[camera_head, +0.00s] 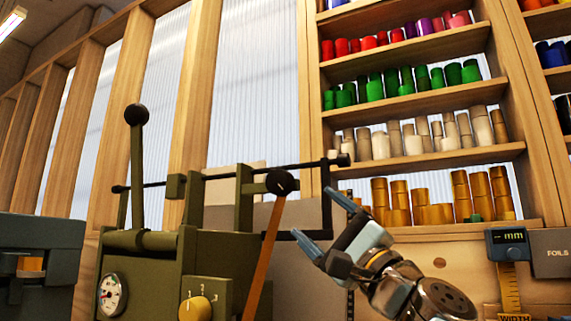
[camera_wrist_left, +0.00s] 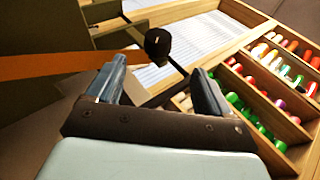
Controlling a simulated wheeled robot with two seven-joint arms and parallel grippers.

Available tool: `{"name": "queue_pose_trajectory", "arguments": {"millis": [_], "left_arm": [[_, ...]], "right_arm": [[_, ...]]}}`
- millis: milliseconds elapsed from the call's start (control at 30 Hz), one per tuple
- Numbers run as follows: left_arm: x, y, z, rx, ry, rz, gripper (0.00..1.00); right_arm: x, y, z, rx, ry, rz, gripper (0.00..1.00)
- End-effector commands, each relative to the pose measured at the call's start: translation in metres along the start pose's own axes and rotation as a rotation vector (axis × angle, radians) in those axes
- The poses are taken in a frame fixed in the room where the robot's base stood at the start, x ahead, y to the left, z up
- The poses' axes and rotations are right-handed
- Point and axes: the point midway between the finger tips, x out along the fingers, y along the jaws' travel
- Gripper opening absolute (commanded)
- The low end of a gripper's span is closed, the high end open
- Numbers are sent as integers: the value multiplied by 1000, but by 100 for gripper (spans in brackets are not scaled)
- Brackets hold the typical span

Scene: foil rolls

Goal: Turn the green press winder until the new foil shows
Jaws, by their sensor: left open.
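The olive-green press (camera_head: 155,265) stands at the lower left in the head view. A dark rod runs across its top to a small black end piece (camera_head: 343,160) and a black cranked bar. A round black knob (camera_head: 280,182) sits at the press's right, with a brown-orange strip (camera_head: 265,255) sloping down from it. In the left wrist view the black knob (camera_wrist_left: 157,43) appears beyond the gap between my fingertips. My left gripper (camera_head: 317,215) is open and empty, right of the knob and apart from it. The wrist view shows its two spread fingers (camera_wrist_left: 160,68). My right gripper is not in view.
Shelves (camera_head: 420,99) with several coloured foil rolls stand behind at right. A tall lever with a black ball (camera_head: 136,114) rises from the press. A gauge (camera_head: 113,295) and yellow dial (camera_head: 196,307) are on its front. A grey machine (camera_head: 45,240) stands at far left.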

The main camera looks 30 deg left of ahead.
Motion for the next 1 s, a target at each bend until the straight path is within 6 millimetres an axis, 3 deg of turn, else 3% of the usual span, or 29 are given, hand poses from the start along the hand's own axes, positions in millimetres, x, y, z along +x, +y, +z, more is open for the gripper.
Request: {"name": "queue_pose_trajectory", "arguments": {"millis": [167,400,600,800,1000], "left_arm": [[22,0,2,3,-4,8,81],[79,-2,3,2,-4,7,81],[117,-1,2,2,-2,5,81],[134,1,1,1,-1,5,81],[136,2,1,0,0,4,81]], "right_arm": [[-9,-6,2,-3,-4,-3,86],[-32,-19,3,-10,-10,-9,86],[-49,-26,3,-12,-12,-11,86],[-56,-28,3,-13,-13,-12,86],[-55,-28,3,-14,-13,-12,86]]}}
